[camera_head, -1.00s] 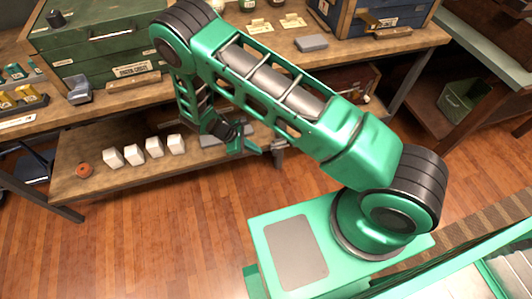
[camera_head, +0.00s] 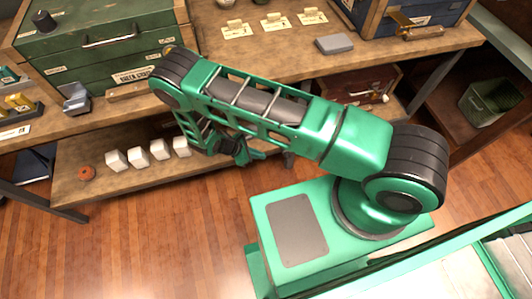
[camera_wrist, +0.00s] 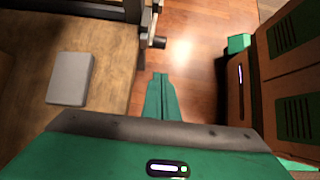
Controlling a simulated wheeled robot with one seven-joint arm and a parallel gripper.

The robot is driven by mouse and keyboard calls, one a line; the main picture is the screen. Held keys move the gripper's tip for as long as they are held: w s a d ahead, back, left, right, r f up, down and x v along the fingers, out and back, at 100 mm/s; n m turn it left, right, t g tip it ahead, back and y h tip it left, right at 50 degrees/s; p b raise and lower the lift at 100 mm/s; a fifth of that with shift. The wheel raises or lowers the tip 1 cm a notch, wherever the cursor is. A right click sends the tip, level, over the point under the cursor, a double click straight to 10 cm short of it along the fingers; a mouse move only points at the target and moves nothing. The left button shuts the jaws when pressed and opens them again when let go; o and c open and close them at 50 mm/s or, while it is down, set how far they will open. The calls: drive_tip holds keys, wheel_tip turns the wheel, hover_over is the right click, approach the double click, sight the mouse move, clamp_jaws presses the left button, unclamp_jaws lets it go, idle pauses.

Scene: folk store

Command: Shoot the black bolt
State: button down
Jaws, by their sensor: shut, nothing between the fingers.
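My gripper (camera_wrist: 160,78) is shut and empty in the wrist view, its green fingers together and pointing past the edge of a wooden shelf. In the head view my gripper (camera_head: 258,155) hangs at the front edge of the bench's lower shelf, partly hidden by my arm. A dark metal fitting with a short rod and knob (camera_wrist: 157,42) stands at the shelf edge ahead of the fingertips, apart from them. I cannot tell surely whether this is the black bolt. In the head view that spot is mostly hidden behind my gripper.
A grey slab (camera_wrist: 70,78) lies left of my fingers. A green chest (camera_head: 100,35) and a blue chest (camera_head: 440,12) stand on the bench. Wooden floor (camera_head: 150,245) is clear in front.

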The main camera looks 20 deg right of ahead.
sight(287, 156)
drive_tip(key=d+r+x, duration=0.1)
drive_tip(key=x, duration=1)
drive_tip(key=shift+d, duration=0.6)
drive_tip(key=shift+s, duration=0.1)
